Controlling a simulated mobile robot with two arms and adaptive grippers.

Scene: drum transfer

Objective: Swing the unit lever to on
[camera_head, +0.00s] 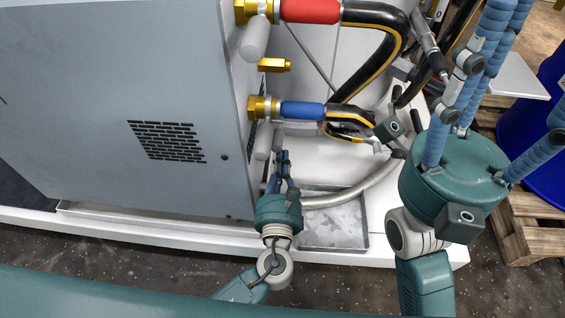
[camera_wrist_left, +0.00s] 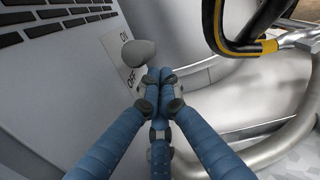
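The lever (camera_wrist_left: 138,53) is a rounded grey knob on the side panel of the grey unit (camera_wrist_left: 60,90), seen in the left wrist view. The ON marking (camera_wrist_left: 124,37) is above it and the OFF marking (camera_wrist_left: 131,77) below it. My left gripper (camera_wrist_left: 155,75) has its blue fingers drawn together, with the tips just below the knob in the picture. Whether they touch it is unclear. In the head view, my left gripper (camera_head: 281,158) is beside the unit's right side, under the blue-sleeved hose. My right gripper (camera_head: 490,90) has its fingers spread, some cut off by the frame edge.
A red-sleeved hose (camera_head: 310,11) and a blue-sleeved hose (camera_head: 302,111) join brass fittings on the unit's side. A metal tray (camera_head: 335,230) and a curved grey pipe (camera_head: 350,193) lie low at right. A blue drum (camera_head: 530,120) stands on a wooden pallet (camera_head: 520,235).

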